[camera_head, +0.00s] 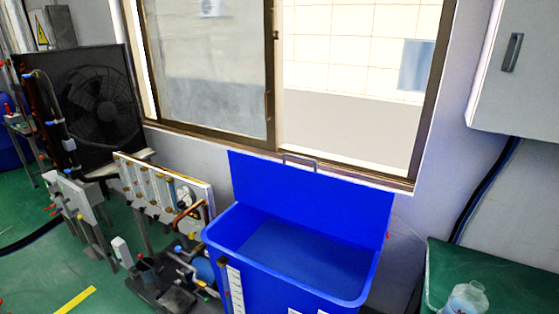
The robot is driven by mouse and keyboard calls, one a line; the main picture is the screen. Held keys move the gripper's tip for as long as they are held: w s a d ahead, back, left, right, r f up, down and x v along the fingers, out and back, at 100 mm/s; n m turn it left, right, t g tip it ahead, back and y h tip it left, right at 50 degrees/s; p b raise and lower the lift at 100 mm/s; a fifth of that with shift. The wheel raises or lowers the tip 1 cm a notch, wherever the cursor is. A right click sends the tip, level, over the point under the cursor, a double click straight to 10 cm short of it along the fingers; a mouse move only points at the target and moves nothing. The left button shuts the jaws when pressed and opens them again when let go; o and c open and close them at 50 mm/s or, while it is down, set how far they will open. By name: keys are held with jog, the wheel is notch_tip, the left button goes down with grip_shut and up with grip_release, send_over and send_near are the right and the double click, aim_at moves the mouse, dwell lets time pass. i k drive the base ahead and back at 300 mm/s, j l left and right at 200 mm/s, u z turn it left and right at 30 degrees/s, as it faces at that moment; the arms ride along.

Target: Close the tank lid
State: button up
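A blue tank (222,247) stands at the lower middle of the head view, its open top facing up. Its blue lid (310,195) is raised and stands upright along the tank's back edge, in front of the window wall. A grey handle (300,161) sits on the lid's top edge. The inside of the tank shows a flat blue surface. The tank's lower part is cut off by the picture's bottom edge. My gripper is not in view.
A green-topped table (510,272) with a clear bottle (466,298) stands at the right. Pipes and a panel (165,190) crowd the tank's left side. A grey cabinet (530,70) hangs at the upper right. Green floor (30,270) shows at the left.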

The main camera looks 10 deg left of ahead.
aim_at(359, 214)
jog(key=j+z, duration=0.15)
jog(key=j, duration=1.05)
jog(key=k+j+z, duration=0.2)
jog(key=j, duration=1)
jog(key=i+j+z, duration=0.1)
jog(key=i+j, duration=0.35)
jog(key=i+j+z, duration=0.1)
jog(key=i+j, duration=0.35)
jog(key=j, duration=0.15)
jog(key=i+j+z, duration=0.1)
jog(key=i, duration=0.25)
